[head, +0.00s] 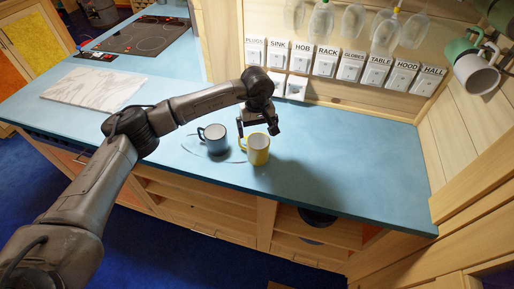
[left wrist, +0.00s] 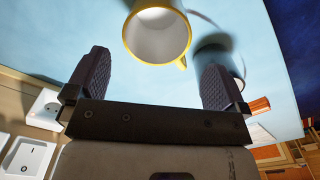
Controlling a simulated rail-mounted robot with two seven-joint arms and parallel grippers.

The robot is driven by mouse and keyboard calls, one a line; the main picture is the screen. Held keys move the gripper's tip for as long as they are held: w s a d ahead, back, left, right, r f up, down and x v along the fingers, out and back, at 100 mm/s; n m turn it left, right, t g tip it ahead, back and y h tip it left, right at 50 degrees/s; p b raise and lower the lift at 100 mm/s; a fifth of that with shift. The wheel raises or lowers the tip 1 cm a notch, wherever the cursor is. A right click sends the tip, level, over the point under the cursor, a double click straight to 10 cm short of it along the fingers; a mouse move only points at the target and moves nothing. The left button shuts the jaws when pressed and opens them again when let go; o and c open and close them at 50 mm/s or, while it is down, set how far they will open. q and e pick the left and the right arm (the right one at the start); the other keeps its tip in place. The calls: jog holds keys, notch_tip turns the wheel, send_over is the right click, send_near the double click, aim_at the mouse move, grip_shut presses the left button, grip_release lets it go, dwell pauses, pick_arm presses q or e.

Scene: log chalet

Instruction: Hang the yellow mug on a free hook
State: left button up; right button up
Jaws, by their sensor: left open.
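The yellow mug (head: 259,151) stands upright on the blue counter, its handle pointing left toward a blue-grey mug (head: 214,141). In the left wrist view the yellow mug (left wrist: 157,38) shows its white inside and yellow rim, with the handle at lower right. My left gripper (head: 258,124) is open and empty, just behind and above the yellow mug. In the left wrist view the mug lies ahead of the open fingers (left wrist: 155,76), not between them. A green mug (head: 458,48) and a pale grey mug (head: 478,74) hang on the right wall. No free hook is clearly visible. My right gripper is out of view.
Labelled switches (head: 326,62) line the back wall, with sockets (head: 296,87) below. Stemmed glasses (head: 320,24) hang above them. A marble board (head: 92,90) and a black hob (head: 140,36) are at the left. The counter (head: 360,160) right of the mugs is clear.

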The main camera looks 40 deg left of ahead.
aim_at(258, 140)
pick_arm(q)
jog(key=f+p, duration=0.2)
jog(key=f, duration=0.3)
jog(key=shift+w+f, duration=0.1)
jog(key=shift+w, duration=0.1)
jog(key=shift+f+p, duration=0.35)
jog(key=shift+f, duration=0.25)
jog(key=c, duration=0.9)
jog(key=shift+o, duration=0.2)
jog(key=shift+r, duration=0.1)
